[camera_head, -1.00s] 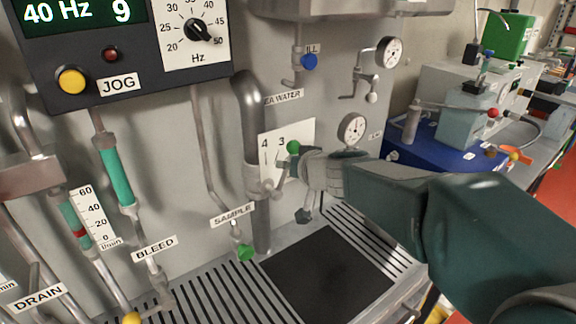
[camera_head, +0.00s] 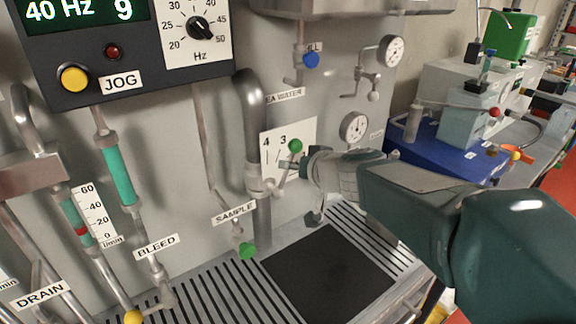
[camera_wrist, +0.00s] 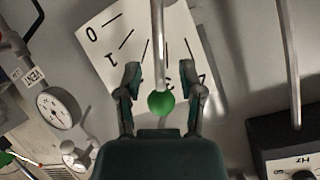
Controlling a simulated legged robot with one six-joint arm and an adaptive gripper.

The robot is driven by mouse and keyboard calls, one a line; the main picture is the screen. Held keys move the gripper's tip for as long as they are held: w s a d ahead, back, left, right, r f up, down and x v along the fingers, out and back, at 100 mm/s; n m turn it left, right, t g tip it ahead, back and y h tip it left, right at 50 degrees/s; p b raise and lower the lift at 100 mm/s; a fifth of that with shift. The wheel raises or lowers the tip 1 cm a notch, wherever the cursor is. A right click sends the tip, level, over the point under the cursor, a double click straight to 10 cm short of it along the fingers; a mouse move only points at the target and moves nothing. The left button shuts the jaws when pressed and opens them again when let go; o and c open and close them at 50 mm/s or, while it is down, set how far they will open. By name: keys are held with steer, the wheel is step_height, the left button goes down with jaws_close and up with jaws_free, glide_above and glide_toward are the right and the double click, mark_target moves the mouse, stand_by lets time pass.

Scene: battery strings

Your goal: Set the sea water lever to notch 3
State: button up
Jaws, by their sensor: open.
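The sea water lever has a green ball knob (camera_head: 295,145) on a thin metal rod, in front of a white notch plate (camera_head: 305,130). The head view shows 4 and 3 on the plate; the rest is behind the lever and my gripper. In the wrist view the knob (camera_wrist: 162,103) lies between the two spread fingers of my gripper (camera_wrist: 165,92), apart from both. The rod runs up between the plate's middle marks, near the partly hidden 3; its exact notch is unclear. In the head view my gripper (camera_head: 292,165) comes from the right.
The sea water pipe (camera_head: 249,120) stands left of the lever. Gauges (camera_head: 355,127) and a blue-knobbed valve (camera_head: 310,60) are on the panel right and above. A green sample knob (camera_head: 247,251) is low left. A dark mat (camera_head: 327,275) lies below.

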steer(key=v, duration=0.9)
steer(key=s+d+f+g+h, duration=0.2)
steer(key=s+d+f+h, duration=0.1)
steer(key=s, duration=0.6)
steer(key=s+d+f+m+g+h, duration=0.1)
steer(key=s+d+f+g+h, duration=0.2)
steer(key=s+f, duration=0.5)
steer(key=shift+s+d+m+h, duration=0.3)
steer(key=shift+s+d+h, duration=0.2)
steer(key=shift+s+d, duration=0.6)
